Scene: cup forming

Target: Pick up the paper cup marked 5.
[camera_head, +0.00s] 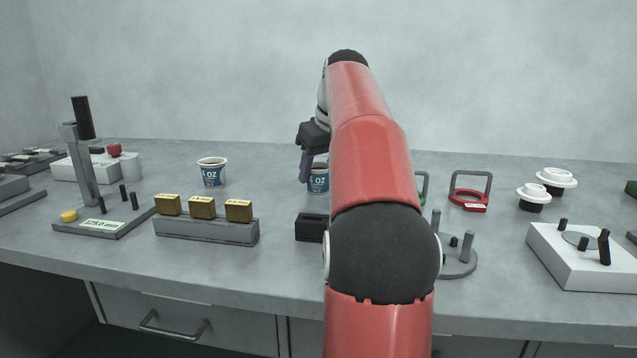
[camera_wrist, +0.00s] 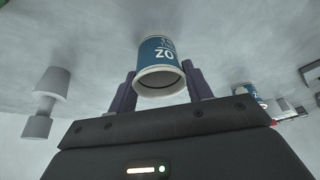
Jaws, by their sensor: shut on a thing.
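A white paper cup with a blue band (camera_wrist: 158,52) is between the two purple fingers of my gripper (camera_wrist: 160,84) in the wrist view. The fingers are shut on its sides. In the head view this cup (camera_head: 319,180) is partly hidden by my gripper (camera_head: 309,166) and my red arm. I cannot tell whether its base touches the table. Its band shows "OZ", but I cannot read its number surely. A second similar cup (camera_head: 212,173) stands upright on the table to the left, apart from my gripper.
A grey block with three brass pieces (camera_head: 207,231) stands front left, beside a grey stand (camera_head: 100,221). A small black block (camera_head: 311,227) is in front of the held cup. A red ring with a handle (camera_head: 468,199) and white knobbed pieces (camera_head: 534,193) are at right.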

